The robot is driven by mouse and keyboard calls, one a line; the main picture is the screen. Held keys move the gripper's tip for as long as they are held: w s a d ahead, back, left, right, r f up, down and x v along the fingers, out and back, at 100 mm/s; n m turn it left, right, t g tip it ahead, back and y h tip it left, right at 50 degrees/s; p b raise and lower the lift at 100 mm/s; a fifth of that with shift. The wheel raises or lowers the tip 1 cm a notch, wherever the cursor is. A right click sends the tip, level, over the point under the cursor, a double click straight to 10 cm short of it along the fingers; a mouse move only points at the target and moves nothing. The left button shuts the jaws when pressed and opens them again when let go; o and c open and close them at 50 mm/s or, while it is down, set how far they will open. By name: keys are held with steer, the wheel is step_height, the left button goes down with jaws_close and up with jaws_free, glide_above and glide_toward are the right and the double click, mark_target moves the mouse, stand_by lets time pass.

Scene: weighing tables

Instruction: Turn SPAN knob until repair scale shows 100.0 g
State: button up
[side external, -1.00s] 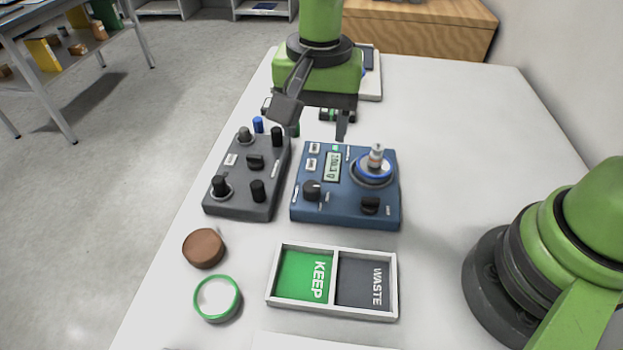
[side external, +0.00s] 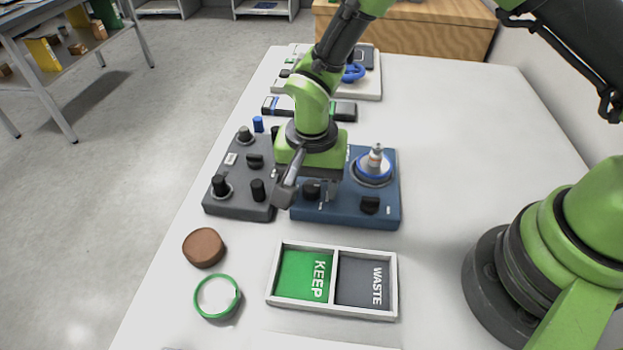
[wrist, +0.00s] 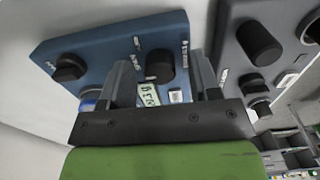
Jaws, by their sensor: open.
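The blue repair scale (side external: 345,213) sits on the white table. It also shows in the wrist view (wrist: 105,45). My gripper (side external: 317,190) is open over the scale's left side. In the wrist view its two fingers stand on either side of a black knob (wrist: 160,66), apart from it. I cannot read the lettering by this knob, so I cannot tell whether it is SPAN. A second black knob (side external: 370,204) is at the scale's front right. The display (wrist: 150,95) is partly hidden and its reading is unclear. A small metal weight (side external: 375,156) stands on the scale's round pan.
A grey box with several knobs (side external: 225,205) stands close to the left of the scale. In front are a KEEP/WASTE tray (side external: 335,248), a brown disc (side external: 204,248) and a green-rimmed dish (side external: 217,297). The table right of the scale is clear.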

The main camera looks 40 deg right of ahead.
steer(key=c, duration=0.9)
steer(key=shift+c, duration=0.2)
steer(key=shift+n, duration=0.4)
steer(key=n, duration=1)
steer(key=shift+n, duration=1.6)
steer(key=shift+w, duration=0.1)
steer(key=shift+r, duration=0.1)
